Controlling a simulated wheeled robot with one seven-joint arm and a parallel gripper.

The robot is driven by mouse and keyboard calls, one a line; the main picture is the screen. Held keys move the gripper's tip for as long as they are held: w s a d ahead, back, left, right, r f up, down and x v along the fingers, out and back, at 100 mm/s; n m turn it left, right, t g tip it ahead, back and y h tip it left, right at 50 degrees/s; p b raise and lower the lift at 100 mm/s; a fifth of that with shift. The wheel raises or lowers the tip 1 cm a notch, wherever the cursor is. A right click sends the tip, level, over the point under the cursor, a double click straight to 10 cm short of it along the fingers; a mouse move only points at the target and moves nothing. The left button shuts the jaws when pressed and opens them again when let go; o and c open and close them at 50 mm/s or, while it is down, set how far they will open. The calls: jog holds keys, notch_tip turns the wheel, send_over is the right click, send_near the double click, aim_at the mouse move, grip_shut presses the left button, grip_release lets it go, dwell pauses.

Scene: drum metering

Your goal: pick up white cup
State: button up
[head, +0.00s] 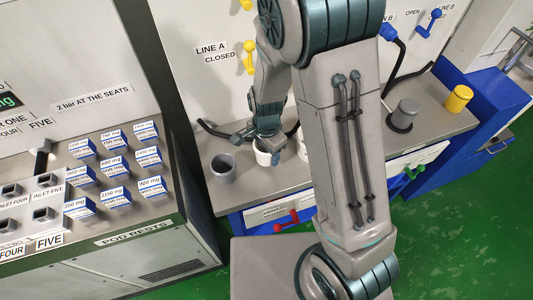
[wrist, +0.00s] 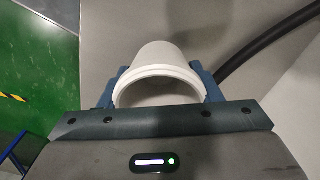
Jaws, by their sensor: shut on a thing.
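A white cup (wrist: 160,72) sits between the two blue fingers of my gripper (wrist: 160,90) in the wrist view, with its open rim towards the camera. The fingers are shut on its sides. In the head view the white cup (head: 263,152) shows partly below my gripper (head: 262,147), over the steel counter. I cannot tell whether its base touches the counter. Another pale cup (head: 302,147) stands just to the right, partly hidden by my arm.
A grey cup (head: 222,168) stands left of the gripper on the counter (head: 240,198). A grey cup (head: 403,115) and a yellow cup (head: 458,98) stand at the right. A black hose (head: 400,62) hangs by the back panel. Labelled blue-white blocks (head: 115,165) fill the left bench.

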notch_tip(320, 180, up, 2)
jog(key=s+d+r, duration=0.1)
jog(key=d+r, duration=0.2)
jog(key=d, duration=0.2)
jog(key=s+d+r+b, duration=0.1)
jog(key=s+d+r, duration=0.1)
jog(key=d, duration=0.4)
jog(key=shift+s+d+r, duration=0.15)
jog(key=shift+d+r, duration=0.05)
jog(key=shift+r, duration=0.6)
